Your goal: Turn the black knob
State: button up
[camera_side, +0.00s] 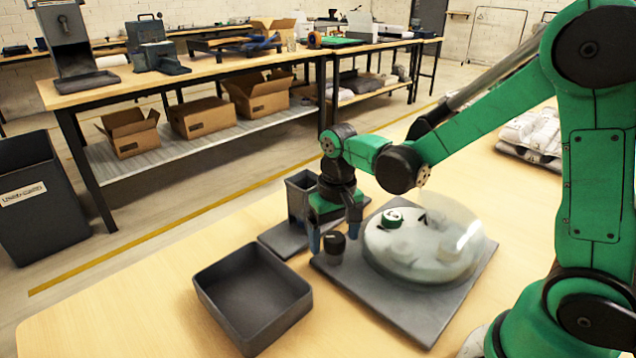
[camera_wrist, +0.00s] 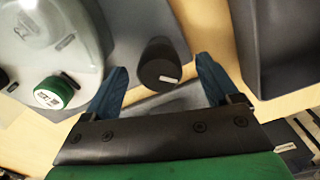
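The black knob (camera_side: 335,245) stands at the left corner of a grey base plate (camera_side: 415,318), beside a clear dome. In the wrist view the knob (camera_wrist: 158,62) shows a white mark on its top. My gripper (camera_side: 333,237) points down over this corner. In the wrist view my gripper (camera_wrist: 161,66) is open, with one blue finger to each side of the knob. Gaps show between the fingers and the knob, and I see no contact. How far the fingertips reach down the knob's sides is hard to tell.
The clear dome (camera_side: 455,262) with a green cap (camera_side: 392,216) sits right of the knob on the plate. An empty dark tray (camera_side: 285,283) lies to the left. A grey stand (camera_side: 297,200) is behind my gripper. The wooden table (camera_side: 150,310) is bare at front left.

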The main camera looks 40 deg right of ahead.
aim_at(335, 236)
jog(key=shift+r, duration=2.85)
jog(key=s+r+n+t, duration=0.1)
jog(key=t, duration=0.1)
jog(key=s+r+n+t, duration=0.1)
jog(key=s+t, duration=0.1)
jog(key=s+r+n+t, duration=0.1)
jog(key=s+t, duration=0.1)
jog(key=t, duration=0.1)
jog(key=shift+a+r+n, duration=0.15)
jog(key=shift+a+n, duration=0.1)
jog(key=shift+n, duration=0.05)
